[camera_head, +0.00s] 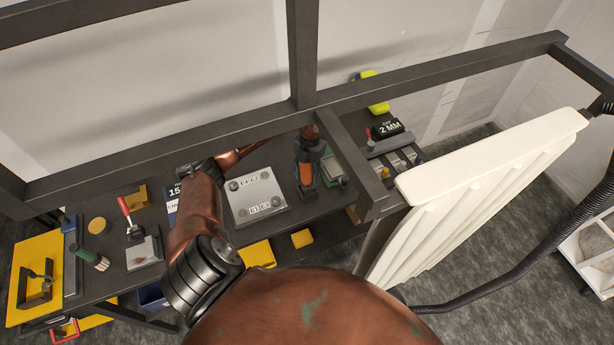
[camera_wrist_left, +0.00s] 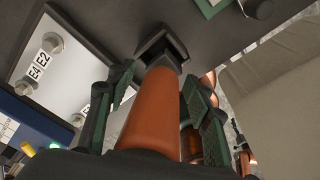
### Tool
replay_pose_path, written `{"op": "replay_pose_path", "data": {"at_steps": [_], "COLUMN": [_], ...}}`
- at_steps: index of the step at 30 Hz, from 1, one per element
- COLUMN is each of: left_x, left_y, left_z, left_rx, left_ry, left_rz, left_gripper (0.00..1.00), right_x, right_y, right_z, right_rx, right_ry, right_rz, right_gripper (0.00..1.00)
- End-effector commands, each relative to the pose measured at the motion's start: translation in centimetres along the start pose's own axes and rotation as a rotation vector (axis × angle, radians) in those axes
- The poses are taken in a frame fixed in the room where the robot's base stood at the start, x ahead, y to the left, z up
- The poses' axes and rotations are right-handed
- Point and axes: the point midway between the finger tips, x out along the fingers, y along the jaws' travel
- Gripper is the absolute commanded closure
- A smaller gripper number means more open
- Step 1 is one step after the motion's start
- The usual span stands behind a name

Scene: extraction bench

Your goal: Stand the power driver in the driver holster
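The power driver (camera_head: 306,173) has an orange body and a dark end, and stands out at the middle of the bench in the head view. In the left wrist view its orange body (camera_wrist_left: 152,112) runs between my fingers to a wide dark end (camera_wrist_left: 162,46). My left gripper (camera_wrist_left: 157,90) is around the driver from above. Its green-padded fingers stand apart, with a thin gap at the left of the body. I cannot tell the holster from the driver's dark end.
A dark frame beam (camera_head: 350,165) crosses close to the driver. A light plate (camera_head: 256,198) with labelled knobs lies left of it. A black block marked 2 MM (camera_head: 389,130) is at the right. A white slatted panel (camera_head: 480,190) stands right of the bench.

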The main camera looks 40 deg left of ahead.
Motion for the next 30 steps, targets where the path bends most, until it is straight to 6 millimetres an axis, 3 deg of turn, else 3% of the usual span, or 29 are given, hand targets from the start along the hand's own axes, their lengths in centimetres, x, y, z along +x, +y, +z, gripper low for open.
{"op": "replay_pose_path", "data": {"at_steps": [5,10,24,30], "left_x": [0.2,-0.9,-9.9,-11.9], "left_y": [0.0,0.0,0.0,0.0], "left_z": [-0.1,0.0,0.1,0.0], "left_rx": [0.001,0.002,0.001,0.002], "left_ry": [0.004,-0.001,-0.005,-0.002], "left_rz": [0.0,0.001,0.0,-0.001], "left_gripper": [0.53,0.53,0.53,0.53], "right_x": [0.1,0.5,3.2,3.5], "right_y": [-0.8,-0.7,0.1,0.2], "right_z": [0.3,0.4,0.9,1.0], "right_rx": [0.004,0.003,0.0,-0.001], "right_ry": [-0.004,-0.005,-0.008,-0.008], "right_rz": [-0.008,-0.007,0.002,0.003], "right_gripper": [0.5,0.5,0.5,0.5]}}
